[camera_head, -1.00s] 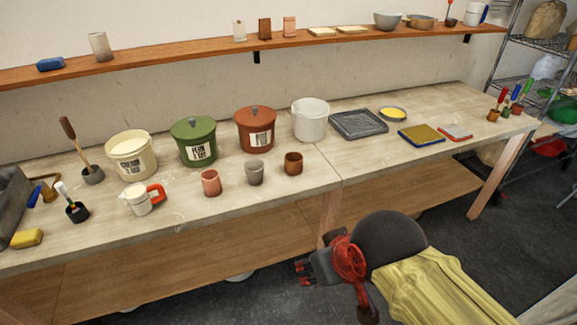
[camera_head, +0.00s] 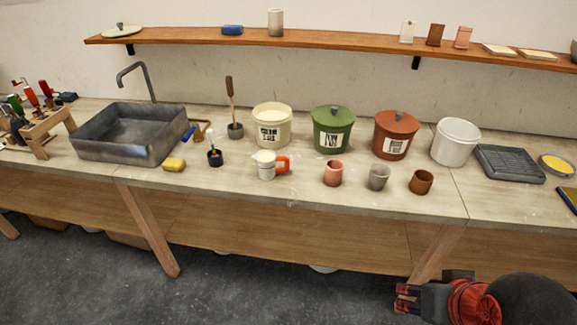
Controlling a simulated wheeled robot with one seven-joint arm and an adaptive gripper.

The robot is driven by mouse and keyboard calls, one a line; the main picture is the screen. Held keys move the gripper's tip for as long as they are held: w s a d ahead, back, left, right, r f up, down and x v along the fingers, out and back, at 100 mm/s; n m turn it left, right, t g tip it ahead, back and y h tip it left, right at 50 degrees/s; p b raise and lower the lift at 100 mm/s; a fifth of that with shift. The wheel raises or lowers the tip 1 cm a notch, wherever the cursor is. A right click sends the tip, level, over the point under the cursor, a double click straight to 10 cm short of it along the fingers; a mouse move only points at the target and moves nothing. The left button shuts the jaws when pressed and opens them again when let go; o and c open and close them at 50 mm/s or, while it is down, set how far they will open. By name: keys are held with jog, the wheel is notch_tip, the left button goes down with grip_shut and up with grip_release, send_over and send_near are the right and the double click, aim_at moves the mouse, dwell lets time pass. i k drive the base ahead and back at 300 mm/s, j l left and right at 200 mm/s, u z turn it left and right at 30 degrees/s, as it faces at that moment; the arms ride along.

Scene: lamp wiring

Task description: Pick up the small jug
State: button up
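The small jug (camera_head: 266,165) is white with an orange-red handle on its right side. It stands upright near the front of the workbench (camera_head: 240,192), in front of the cream bucket. My gripper (camera_head: 402,298) is at the bottom right, low in front of the bench and well to the right of the jug. It points left and is apart from everything. Its fingers look dark and red, too small to tell how far apart they are.
A cream bucket (camera_head: 271,127), green bucket (camera_head: 333,131) and red bucket (camera_head: 396,136) stand behind. A pink cup (camera_head: 333,173) is right of the jug; a black pot with a brush (camera_head: 215,157) is left. A sink (camera_head: 128,135) sits further left.

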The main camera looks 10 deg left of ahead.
aim_at(266, 160)
jog(key=i+j, duration=0.25)
jog(key=j, duration=0.2)
jog(key=i+j, duration=0.3)
jog(key=j, duration=0.15)
jog(key=i+j, duration=0.25)
jog(key=j, duration=0.2)
jog(key=i+j, duration=0.3)
jog(key=j, duration=0.15)
